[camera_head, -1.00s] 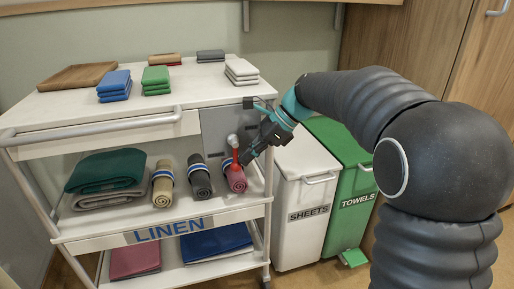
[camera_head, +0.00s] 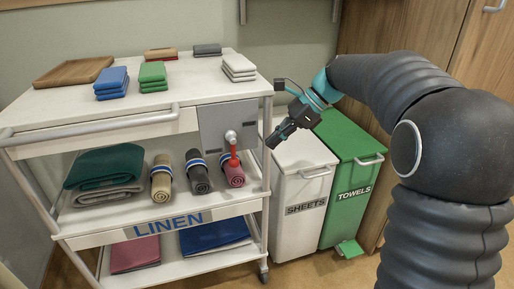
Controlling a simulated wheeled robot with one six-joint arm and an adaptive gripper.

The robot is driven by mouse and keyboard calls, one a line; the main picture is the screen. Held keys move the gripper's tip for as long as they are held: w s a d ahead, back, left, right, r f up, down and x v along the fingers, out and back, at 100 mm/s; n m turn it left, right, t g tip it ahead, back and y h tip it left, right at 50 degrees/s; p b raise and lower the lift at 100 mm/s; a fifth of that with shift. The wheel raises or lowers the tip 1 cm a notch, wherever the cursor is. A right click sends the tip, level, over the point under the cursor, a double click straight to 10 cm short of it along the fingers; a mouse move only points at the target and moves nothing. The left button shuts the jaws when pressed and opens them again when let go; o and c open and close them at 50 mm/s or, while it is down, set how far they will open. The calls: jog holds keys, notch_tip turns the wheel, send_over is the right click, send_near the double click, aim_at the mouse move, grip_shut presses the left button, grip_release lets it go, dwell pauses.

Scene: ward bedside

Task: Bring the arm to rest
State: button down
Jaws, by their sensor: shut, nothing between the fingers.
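My gripper (camera_head: 274,140) is shut and empty. It is in the air in front of the white SHEETS bin (camera_head: 300,200), just right of the linen cart (camera_head: 85,238). My arm, in a dark ribbed sleeve, reaches in from the right side of the picture. The gripper points down and to the left, apart from the rolled linens. A pink roll with a blue-and-white band (camera_head: 234,172) lies on the cart's middle shelf, left of the gripper. A red piece (camera_head: 233,157) hangs in front of it from a silver knob (camera_head: 230,136).
The cart's top holds several folded stacks, including a blue one (camera_head: 111,82) and a green one (camera_head: 153,76). Dark grey (camera_head: 198,172) and beige (camera_head: 161,178) rolls lie on the middle shelf. The green TOWELS bin (camera_head: 350,195) stands right of the SHEETS bin. Wooden cabinets (camera_head: 420,28) stand behind.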

jog(key=v, duration=0.5)
jog(key=s+d+f+n+t+h, duration=0.2)
jog(key=s+d+f+n+h, duration=0.2)
jog(key=d+f+n, duration=0.35)
jog(key=s+d+f+n+t+h, duration=0.1)
jog(key=s+n, duration=0.3)
jog(key=s, duration=0.7)
jog(key=s+d+f+n+t+h, duration=0.1)
jog(key=s+d+n+t+h, duration=0.2)
jog(key=s, duration=0.9)
jog(key=shift+s+d+f+n+t, duration=0.35)
jog(key=shift+n+t, duration=0.05)
jog(key=shift+n, duration=0.35)
